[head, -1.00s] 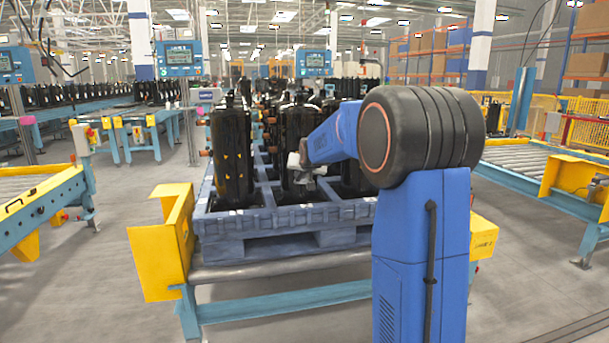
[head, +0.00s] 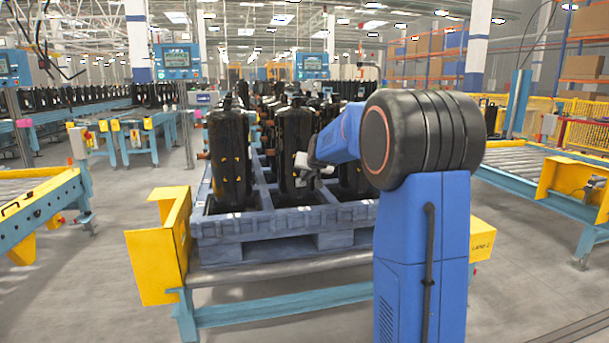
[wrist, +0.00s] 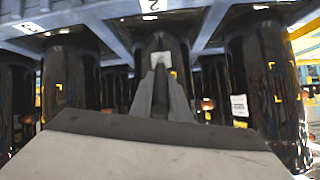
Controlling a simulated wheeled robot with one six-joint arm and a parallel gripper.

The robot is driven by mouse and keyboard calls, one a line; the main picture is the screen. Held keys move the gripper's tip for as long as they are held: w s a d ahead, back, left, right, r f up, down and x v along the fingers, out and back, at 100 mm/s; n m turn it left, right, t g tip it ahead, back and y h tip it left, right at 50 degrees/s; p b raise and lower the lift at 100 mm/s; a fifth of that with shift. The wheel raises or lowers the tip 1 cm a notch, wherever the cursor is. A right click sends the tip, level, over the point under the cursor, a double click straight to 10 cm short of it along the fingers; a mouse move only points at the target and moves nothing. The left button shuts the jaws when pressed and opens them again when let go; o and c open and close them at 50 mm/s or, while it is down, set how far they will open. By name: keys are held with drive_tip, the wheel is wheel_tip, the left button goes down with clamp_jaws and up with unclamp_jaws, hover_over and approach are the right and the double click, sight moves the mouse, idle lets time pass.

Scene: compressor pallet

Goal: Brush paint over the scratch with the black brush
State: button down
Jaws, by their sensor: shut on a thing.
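My gripper (head: 304,168) is in front of the middle black compressor (head: 296,140) in the front row of the pallet. A pale grey patch (wrist: 161,60) shows on the compressor just beyond the tip, likely the scratch. I cannot tell whether the tip touches it.
A blue pallet (head: 280,224) holds several black compressors in rows. Neighbouring compressors stand close on the left (head: 229,150) and right (head: 356,178). A yellow guard (head: 160,255) stands at the conveyor's left corner.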

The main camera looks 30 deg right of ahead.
drive_tip(key=shift+s+d, duration=0.2)
drive_tip(key=shift+d, duration=0.5)
drive_tip(key=shift+s+d, duration=0.2)
drive_tip(key=shift+d, duration=0.45)
drive_tip(key=w+a, duration=0.1)
drive_tip(key=a, duration=0.5)
drive_tip(key=shift+w, duration=0.35)
drive_tip(key=s+a, duration=0.1)
drive_tip(key=s, duration=0.4)
drive_tip(key=shift+s+a, duration=0.3)
drive_tip(key=shift+s, duration=0.25)
drive_tip(key=s, duration=0.1)
drive_tip(key=s+a, duration=0.1)
drive_tip(key=shift+s, duration=0.3)
drive_tip(key=shift+f, duration=0.1)
idle(0.3)
